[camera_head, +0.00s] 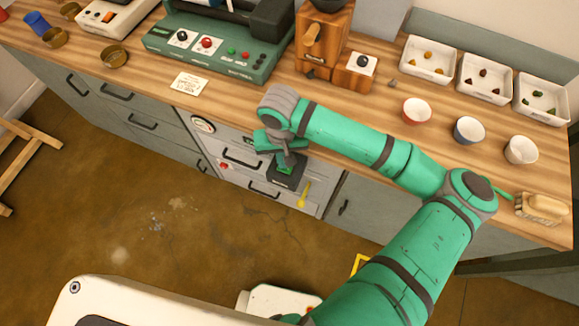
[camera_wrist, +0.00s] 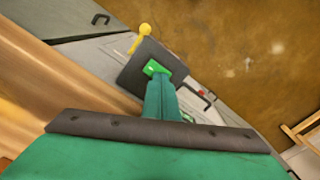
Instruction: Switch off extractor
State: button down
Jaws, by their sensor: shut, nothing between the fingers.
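A dark square plate (camera_head: 281,181) with a bright green piece (camera_head: 286,170), which looks like a switch, is on the grey cabinet front below the counter. No extractor label is readable. The dark plate (camera_wrist: 136,75) and green piece (camera_wrist: 153,68) also show in the wrist view. My gripper (camera_head: 286,160) points down at the plate, fingers shut and empty. In the wrist view, the fingers (camera_wrist: 158,82) end right at the green piece and partly hide it. I cannot tell whether they touch it, or which way it is set.
A yellow lever (camera_head: 304,194) hangs right of the plate. A red button (camera_head: 223,166), a gauge (camera_head: 203,124) and drawer handles (camera_head: 242,158) lie left. The counter above holds a green machine (camera_head: 225,55), a wooden grinder (camera_head: 325,40), bowls (camera_head: 468,130) and white trays (camera_head: 485,78).

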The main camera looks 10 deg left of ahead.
jog(key=shift+s+a+r, duration=0.1)
jog(key=shift+a+r, duration=0.15)
jog(key=shift+r, duration=0.25)
jog(key=shift+s+a+r, duration=0.1)
jog(key=shift+a+r, duration=0.1)
jog(key=shift+r, duration=0.25)
jog(key=shift+d+r, duration=0.2)
jog(key=shift+r, duration=1.55)
jog(key=shift+w+d+r, duration=0.1)
jog(key=shift+w+r, duration=0.15)
jog(key=shift+r, duration=0.3)
jog(key=shift+s+d, duration=0.1)
jog(key=shift+s+a, duration=0.1)
jog(key=shift+a, duration=0.3)
